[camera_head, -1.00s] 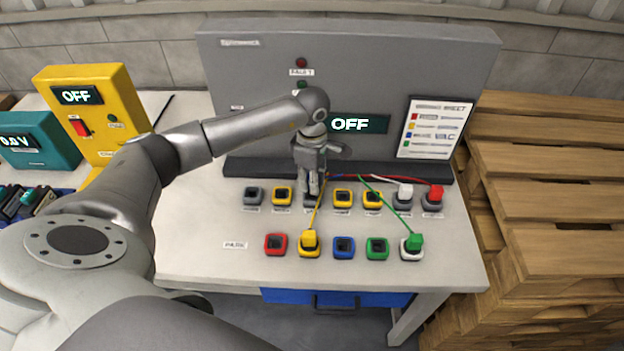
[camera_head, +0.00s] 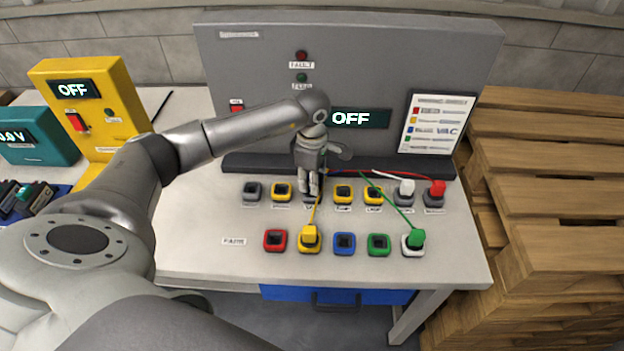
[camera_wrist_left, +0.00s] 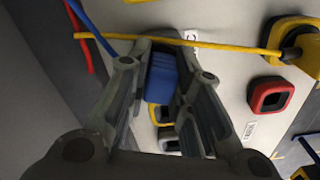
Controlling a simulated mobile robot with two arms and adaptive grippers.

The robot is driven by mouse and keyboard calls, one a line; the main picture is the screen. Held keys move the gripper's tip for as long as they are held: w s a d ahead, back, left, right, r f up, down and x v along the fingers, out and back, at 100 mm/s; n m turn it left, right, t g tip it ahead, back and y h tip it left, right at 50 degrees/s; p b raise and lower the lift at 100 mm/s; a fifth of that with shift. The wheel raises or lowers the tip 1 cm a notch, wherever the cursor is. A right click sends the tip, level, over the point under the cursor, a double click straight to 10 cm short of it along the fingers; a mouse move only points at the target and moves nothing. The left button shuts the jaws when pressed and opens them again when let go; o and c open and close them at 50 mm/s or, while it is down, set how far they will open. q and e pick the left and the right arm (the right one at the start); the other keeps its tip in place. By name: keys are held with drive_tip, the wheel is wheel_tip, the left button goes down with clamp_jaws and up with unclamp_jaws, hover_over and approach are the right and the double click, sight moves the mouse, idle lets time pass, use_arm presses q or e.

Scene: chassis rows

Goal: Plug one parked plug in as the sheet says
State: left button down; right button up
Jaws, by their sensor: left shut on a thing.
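My left gripper (camera_head: 313,188) is over the third place of the upper socket row, mostly covering that socket. In the left wrist view its fingers (camera_wrist_left: 170,105) are shut on a blue plug (camera_wrist_left: 161,78). I cannot tell whether the plug is in the socket. In the parking row, the red socket (camera_head: 275,240), blue socket (camera_head: 344,244) and green socket (camera_head: 378,245) are empty. A yellow plug (camera_head: 310,234) sits in the yellow one, and a green plug (camera_head: 416,238) in the white one. The sheet (camera_head: 437,122) is on the panel, its text mostly unreadable. My right gripper is not in view.
A white plug (camera_head: 406,187) and a red plug (camera_head: 437,188) stand in the upper row's right end. A yellow cable (camera_wrist_left: 180,41) crosses near my fingers. The grey panel (camera_head: 270,70) reads OFF. A yellow box (camera_head: 118,85) and wooden pallets (camera_head: 550,200) flank the bench.

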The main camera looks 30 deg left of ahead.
use_arm(q)
drive_tip(key=shift+f, duration=0.25)
drive_tip(key=c, duration=1.2)
unclamp_jaws()
wheel_tip(320, 180, up, 12)
